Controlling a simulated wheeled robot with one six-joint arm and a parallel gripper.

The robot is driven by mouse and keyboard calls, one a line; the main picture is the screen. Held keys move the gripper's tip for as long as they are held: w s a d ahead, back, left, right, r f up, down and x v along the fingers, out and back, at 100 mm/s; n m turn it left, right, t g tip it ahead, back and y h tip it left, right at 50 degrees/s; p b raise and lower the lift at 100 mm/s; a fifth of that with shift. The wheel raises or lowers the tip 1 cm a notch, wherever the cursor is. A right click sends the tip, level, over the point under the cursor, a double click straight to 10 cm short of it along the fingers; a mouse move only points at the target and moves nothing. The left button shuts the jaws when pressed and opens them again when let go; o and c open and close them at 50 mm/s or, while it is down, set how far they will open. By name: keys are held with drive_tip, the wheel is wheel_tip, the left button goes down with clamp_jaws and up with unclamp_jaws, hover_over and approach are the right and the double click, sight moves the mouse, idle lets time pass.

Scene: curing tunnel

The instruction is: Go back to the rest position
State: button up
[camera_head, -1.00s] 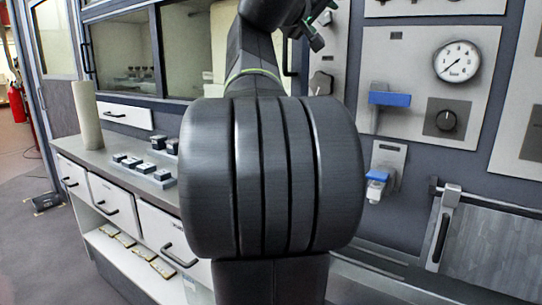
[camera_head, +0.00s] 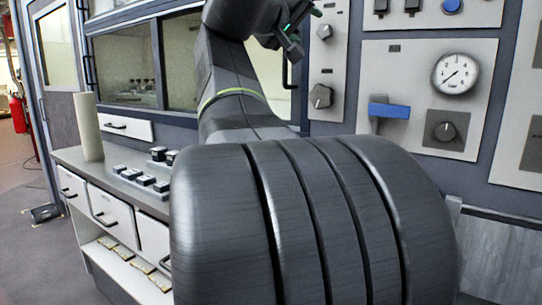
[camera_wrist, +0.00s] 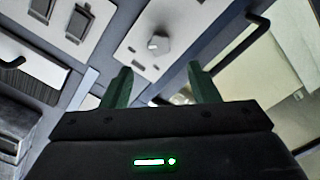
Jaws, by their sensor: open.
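My gripper (camera_wrist: 161,85) shows in the wrist view with its two green fingers apart and nothing between them. It is small in the head view (camera_head: 292,30), high up in front of the wall panels and window, pointing to the right. My dark arm fills the lower middle of the head view and hides much of the wall and counter behind it. In the wrist view a panel with a grey knob (camera_wrist: 158,44) lies beyond the fingers, tilted in the picture. I cannot tell the exact distance to it.
At right in the head view are a gauge (camera_head: 456,73), a blue lever (camera_head: 389,110) and a dark knob (camera_head: 445,132). At left a counter (camera_head: 75,158) holds a beige cylinder (camera_head: 88,127) and several small dark blocks. Open floor (camera_head: 50,255) lies at far left.

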sight(323, 32)
drive_tip(key=x, duration=1)
drive_tip(key=shift+w+d+p, duration=0.1)
drive_tip(key=shift+d+p, duration=0.1)
drive_tip(key=shift+p, duration=0.15)
drive_tip(key=shift+a+r+n+p, duration=0.1)
drive_tip(key=shift+r+n+p, duration=0.05)
drive_tip(key=shift+n+p, duration=0.45)
drive_tip(key=shift+s+r+n+p, duration=0.15)
drive_tip(key=shift+s+n+p, duration=0.15)
drive_tip(key=shift+n+p, duration=0.6)
drive_tip(key=n+p, duration=0.3)
drive_tip(key=n, duration=0.3)
drive_tip(key=shift+w, duration=0.1)
drive_tip(key=n+p, duration=0.5)
drive_tip(key=n, duration=0.1)
drive_tip(key=shift+p, duration=0.3)
drive_tip(key=shift+n+p, duration=0.85)
drive_tip(key=shift+n, duration=0.35)
drive_tip(key=shift+a+f+n, duration=0.1)
drive_tip(key=shift+f+n, duration=0.1)
drive_tip(key=shift+n, duration=0.1)
drive_tip(key=shift+f, duration=0.1)
